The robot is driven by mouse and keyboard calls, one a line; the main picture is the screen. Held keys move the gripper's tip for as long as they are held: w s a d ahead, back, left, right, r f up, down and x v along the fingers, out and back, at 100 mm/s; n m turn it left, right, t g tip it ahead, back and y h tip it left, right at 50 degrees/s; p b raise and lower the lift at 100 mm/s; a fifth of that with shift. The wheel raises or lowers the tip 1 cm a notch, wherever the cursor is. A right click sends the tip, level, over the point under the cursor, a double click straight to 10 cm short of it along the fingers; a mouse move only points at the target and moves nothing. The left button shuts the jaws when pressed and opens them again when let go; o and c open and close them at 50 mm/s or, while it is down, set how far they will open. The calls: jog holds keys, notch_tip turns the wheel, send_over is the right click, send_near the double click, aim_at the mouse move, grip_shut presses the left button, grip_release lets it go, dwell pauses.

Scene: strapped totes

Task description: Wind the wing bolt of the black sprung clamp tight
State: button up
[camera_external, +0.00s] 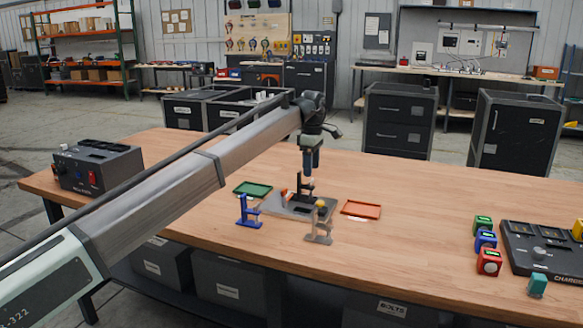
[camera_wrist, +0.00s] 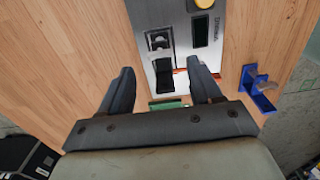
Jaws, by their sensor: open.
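The black sprung clamp (camera_external: 305,187) stands upright on a grey plate (camera_external: 284,211) in the middle of the bench. In the wrist view the plate (camera_wrist: 181,30) lies ahead of my fingers, with what looks like the black clamp (camera_wrist: 159,41) seen from above. Its wing bolt is too small to make out clearly. My gripper (camera_external: 311,166) points down just above the clamp in the outside view. Its two fingers (camera_wrist: 161,80) are apart with nothing held between them. I cannot tell whether they touch the clamp.
A blue clamp (camera_external: 247,212) stands left of the plate and a grey-brown one (camera_external: 319,227) in front. A green tray (camera_external: 253,188) and an orange-red tray (camera_external: 361,208) flank the plate. A yellow knob (camera_wrist: 203,3) is on it.

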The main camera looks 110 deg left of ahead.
aim_at(311, 180)
jog(key=shift+f, duration=2)
jog(key=shift+c, duration=0.3)
jog(key=c, duration=1)
